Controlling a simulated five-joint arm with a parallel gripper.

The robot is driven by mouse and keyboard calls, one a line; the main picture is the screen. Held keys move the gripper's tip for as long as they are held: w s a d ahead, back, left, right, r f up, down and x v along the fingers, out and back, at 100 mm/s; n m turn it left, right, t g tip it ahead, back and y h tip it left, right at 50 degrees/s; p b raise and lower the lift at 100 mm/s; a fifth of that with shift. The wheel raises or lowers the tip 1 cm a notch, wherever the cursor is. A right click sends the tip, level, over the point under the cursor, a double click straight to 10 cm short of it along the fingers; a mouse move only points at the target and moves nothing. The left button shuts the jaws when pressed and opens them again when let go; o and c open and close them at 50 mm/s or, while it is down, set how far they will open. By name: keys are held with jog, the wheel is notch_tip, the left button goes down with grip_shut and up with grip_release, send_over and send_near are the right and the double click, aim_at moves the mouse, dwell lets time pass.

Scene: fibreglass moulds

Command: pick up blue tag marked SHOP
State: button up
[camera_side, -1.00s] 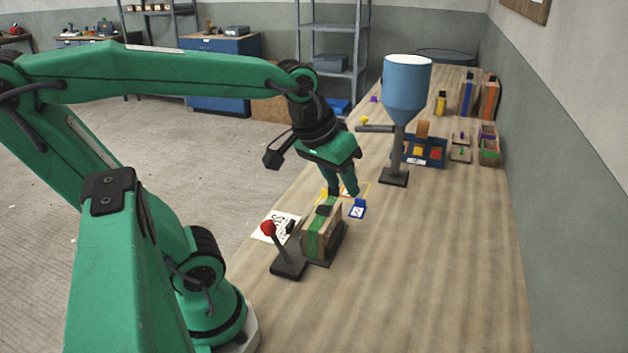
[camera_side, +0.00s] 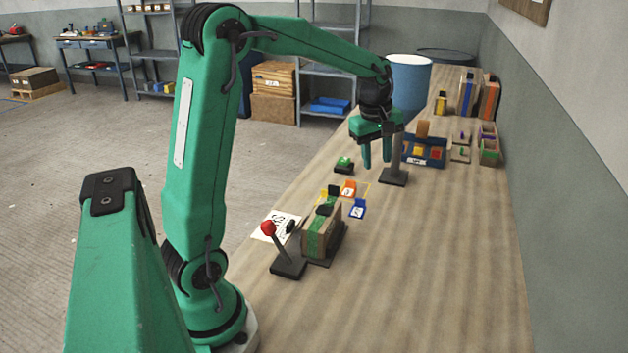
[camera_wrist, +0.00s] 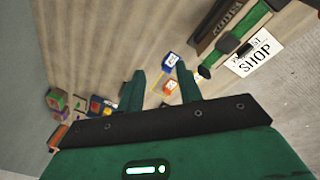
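The blue tag (camera_side: 358,208) stands on the table with a white marked face. It also shows in the wrist view (camera_wrist: 169,60), where its marking is too small to read. An orange tag (camera_side: 348,188) stands beside it, and the wrist view shows it too (camera_wrist: 171,86). In the wrist view both tags lie around the space between my open fingers (camera_wrist: 161,74), farther off than the fingertips.
A wooden block with a green band (camera_side: 321,232) and a red-knobbed lever (camera_side: 268,228) are nearer than the tags. A paper sign reading SHOP (camera_wrist: 255,53) lies beside them.

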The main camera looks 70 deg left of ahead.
jog(key=w+a+f+n+g, duration=0.1)
jog(key=w+a+f+n, duration=0.3)
jog(key=a+f+n, duration=0.15)
jog(key=n+g, duration=0.1)
jog(key=n, duration=0.3)
send_over(363, 200)
jog(key=shift+h, duration=0.3)
notch_tip(363, 200, down, 7)
jog(key=shift+w+a+f, duration=0.15)
jog(key=shift+f, duration=0.1)
jog(key=shift+f, duration=1.2)
jog(key=shift+f, duration=0.1)
jog(key=shift+f, duration=2.5)
jog(key=shift+c, duration=0.3)
